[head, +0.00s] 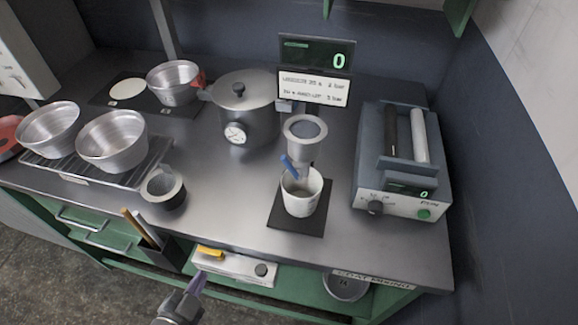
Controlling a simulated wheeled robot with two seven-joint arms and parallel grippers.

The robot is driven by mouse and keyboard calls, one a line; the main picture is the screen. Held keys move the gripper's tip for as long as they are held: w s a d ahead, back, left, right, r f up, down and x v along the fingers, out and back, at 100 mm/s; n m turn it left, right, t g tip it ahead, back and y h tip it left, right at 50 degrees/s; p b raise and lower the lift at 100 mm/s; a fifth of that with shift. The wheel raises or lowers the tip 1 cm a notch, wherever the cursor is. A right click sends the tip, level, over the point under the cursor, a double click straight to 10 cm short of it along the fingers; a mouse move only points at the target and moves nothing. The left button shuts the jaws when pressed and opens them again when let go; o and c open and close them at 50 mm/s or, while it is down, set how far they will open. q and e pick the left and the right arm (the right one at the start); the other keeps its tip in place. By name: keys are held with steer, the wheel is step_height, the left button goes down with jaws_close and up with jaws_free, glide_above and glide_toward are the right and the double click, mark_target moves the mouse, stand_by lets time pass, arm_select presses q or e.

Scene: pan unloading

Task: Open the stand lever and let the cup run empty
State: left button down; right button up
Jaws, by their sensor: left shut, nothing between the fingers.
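A metal cup (305,129) with grey contents sits at the top of the stand, right of the table's middle. A blue lever (288,162) sticks out to the lower left beneath it. A white speckled container (301,198) stands upright under the cup on a black square pad (285,219); whether anything is in it I cannot tell. My left gripper (194,286) is low in the picture, in front of the table edge, shut and empty, well apart from the lever. My right gripper is out of view.
A lidded pot with a dial (246,112) stands behind left of the stand. A grey device with two rods (401,165) is at right. Metal bowls (113,141) stand at left, a small dark cup (164,190) near the front edge. The table between is clear.

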mark_target(284, 163)
arm_select(q)
steer(key=d+r+m+h, duration=0.3)
steer(key=r+m+h, duration=0.2)
steer(key=r, duration=0.4)
steer(key=d+r+m+h+p, duration=0.1)
steer(key=d+r+m+h, duration=0.2)
steer(key=r, duration=0.6)
steer(key=s+m+h, duration=0.1)
steer(key=m+h, duration=0.1)
steer(key=m, duration=0.1)
steer(key=shift+r, duration=0.3)
steer(key=shift+w+d, duration=0.15)
steer(key=p+x, duration=0.2)
steer(key=x, duration=1.1)
steer(key=shift+w+d+r, duration=0.2)
steer(key=shift+d+r, duration=0.05)
steer(key=shift+d, duration=0.1)
steer(key=shift+r+m+g+p, duration=0.15)
steer(key=shift+m+g+p, duration=0.2)
steer(key=shift+p, duration=0.3)
